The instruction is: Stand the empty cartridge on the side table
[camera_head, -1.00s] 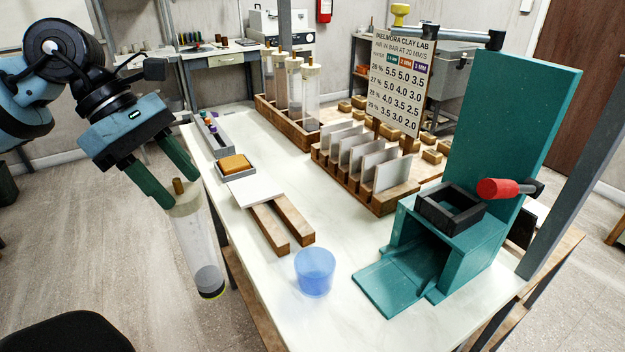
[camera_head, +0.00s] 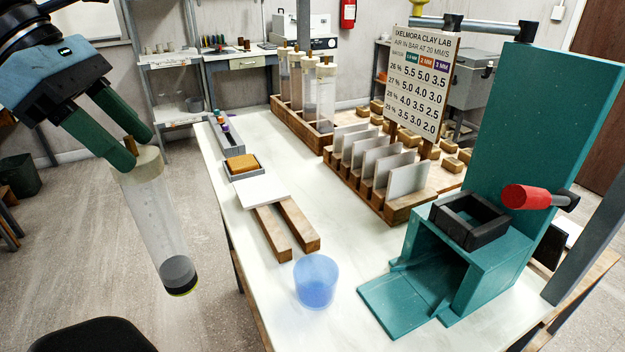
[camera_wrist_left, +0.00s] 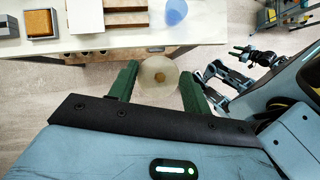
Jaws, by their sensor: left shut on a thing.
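My left gripper (camera_head: 137,152) is shut on the cartridge (camera_head: 155,220), a clear tube with a cream cap and a dark plug at its lower end. The cartridge hangs slightly tilted over the floor, left of the white-topped table (camera_head: 350,240) and apart from it. In the left wrist view the cream cap (camera_wrist_left: 158,76) sits between the green fingers (camera_wrist_left: 157,85). The tube below the cap is hidden there. I cannot tell which surface is the side table. My right gripper is not in the head view.
A blue cup (camera_head: 316,281) and a teal press (camera_head: 460,270) stand on the table. A wooden rack (camera_head: 305,125) holds several cartridges behind. A slotted rack with white plates (camera_head: 405,180) stands mid-table. A dark rounded thing (camera_head: 95,336) is at bottom left.

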